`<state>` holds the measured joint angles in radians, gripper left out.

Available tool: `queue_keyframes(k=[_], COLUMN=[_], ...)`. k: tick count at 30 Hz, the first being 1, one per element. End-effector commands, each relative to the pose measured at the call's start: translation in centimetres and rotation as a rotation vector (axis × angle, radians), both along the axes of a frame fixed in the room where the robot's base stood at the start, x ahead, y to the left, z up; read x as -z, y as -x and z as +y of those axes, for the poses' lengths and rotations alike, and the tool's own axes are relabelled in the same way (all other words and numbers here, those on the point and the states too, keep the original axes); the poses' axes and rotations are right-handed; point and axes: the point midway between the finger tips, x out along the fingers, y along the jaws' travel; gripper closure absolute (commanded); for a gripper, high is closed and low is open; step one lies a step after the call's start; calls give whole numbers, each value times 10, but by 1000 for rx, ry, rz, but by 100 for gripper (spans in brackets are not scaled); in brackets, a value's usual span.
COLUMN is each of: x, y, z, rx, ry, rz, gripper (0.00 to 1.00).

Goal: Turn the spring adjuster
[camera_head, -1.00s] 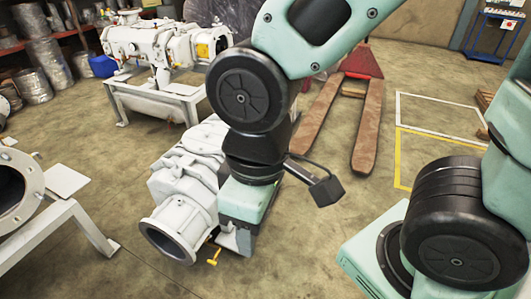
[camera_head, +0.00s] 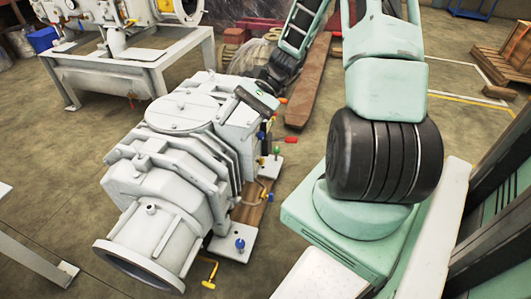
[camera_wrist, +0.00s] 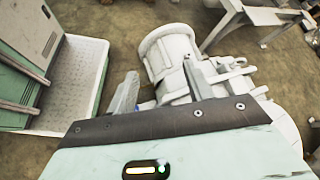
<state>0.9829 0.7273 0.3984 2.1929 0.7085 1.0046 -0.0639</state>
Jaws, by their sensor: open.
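A big white screw vacuum pump (camera_head: 165,160) stands on the floor in the head view, with its round flange (camera_head: 135,265) toward me. A yellow handle (camera_head: 209,272) is low at the front. I cannot tell which part is the spring adjuster. My gripper (camera_wrist: 160,92) is open in the wrist view, its two grey fingers apart. The pump (camera_wrist: 178,60) lies beyond and partly behind them. Nothing shows held, and contact cannot be told.
Another white machine (camera_head: 130,45) on a metal frame stands at the back left. A red pallet-truck fork (camera_head: 308,85) lies behind the pump. A wooden pallet (camera_head: 503,65) is at the far right. Bare floor (camera_head: 60,135) lies to the pump's left.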

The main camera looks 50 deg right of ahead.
Motion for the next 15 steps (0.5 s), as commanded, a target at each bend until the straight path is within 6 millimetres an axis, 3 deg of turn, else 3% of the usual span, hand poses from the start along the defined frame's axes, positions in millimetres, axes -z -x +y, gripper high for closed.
queue_keyframes(k=[1,6,12,15], x=[39,108,176,197], y=[1,12,50,69], z=[-29,-115,-205,-234], rx=[124,499,879,1007], ry=[-66,-271,-477,-544], rz=[11,3,-65,-101], gripper=[48,48,48,48])
